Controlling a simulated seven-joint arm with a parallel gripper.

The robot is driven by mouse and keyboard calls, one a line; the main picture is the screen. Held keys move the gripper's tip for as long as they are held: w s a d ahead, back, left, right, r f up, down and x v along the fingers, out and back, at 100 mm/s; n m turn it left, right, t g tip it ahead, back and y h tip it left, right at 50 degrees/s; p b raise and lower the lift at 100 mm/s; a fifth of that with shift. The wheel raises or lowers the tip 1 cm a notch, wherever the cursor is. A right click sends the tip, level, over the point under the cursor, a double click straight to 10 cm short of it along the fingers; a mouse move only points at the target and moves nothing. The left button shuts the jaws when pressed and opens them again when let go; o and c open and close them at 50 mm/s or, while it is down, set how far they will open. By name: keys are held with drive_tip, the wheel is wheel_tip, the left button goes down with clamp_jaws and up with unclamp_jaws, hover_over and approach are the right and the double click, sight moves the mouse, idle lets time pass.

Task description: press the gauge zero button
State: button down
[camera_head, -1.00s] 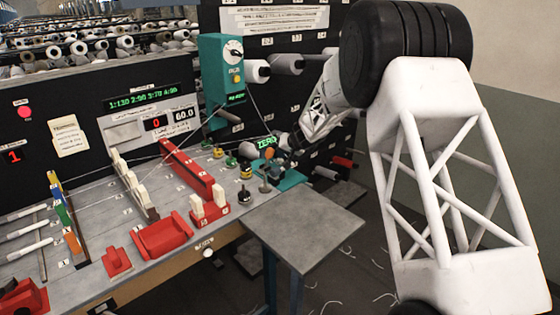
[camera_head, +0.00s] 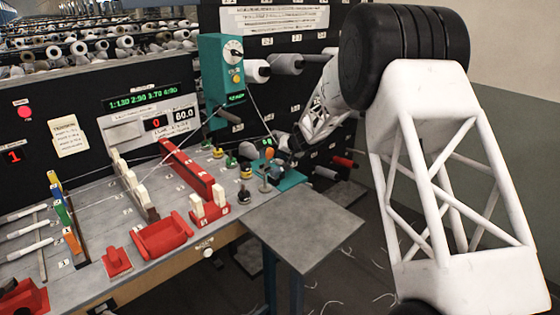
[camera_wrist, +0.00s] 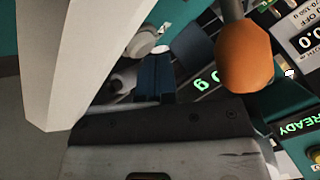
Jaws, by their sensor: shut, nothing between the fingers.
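The teal gauge unit (camera_head: 290,180) stands at the right end of the bench. An orange ball on a stalk shows beside it in the head view (camera_head: 269,153) and large in the wrist view (camera_wrist: 245,58). My gripper (camera_wrist: 157,62) is shut and empty, its blue fingers together. In the head view my gripper (camera_head: 285,148) is small, close over the gauge. Beyond the fingertips are a grey round knob (camera_wrist: 145,43) and a pale round piece; I cannot tell which is the zero button or whether the fingers touch it. A green-lit display (camera_wrist: 207,80) reads about 0 g.
A teal panel lit READY (camera_wrist: 298,129) is at the right of the wrist view. A black knob (camera_head: 244,195) and several small knobs stand left of the gauge. A bare grey shelf (camera_head: 303,225) lies in front. A teal dial box (camera_head: 221,70) stands behind.

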drive_tip(key=shift+r, duration=0.15)
idle(0.4)
drive_tip(key=shift+r, duration=0.65)
drive_tip(key=shift+r, duration=0.1)
drive_tip(key=shift+r, duration=2.4)
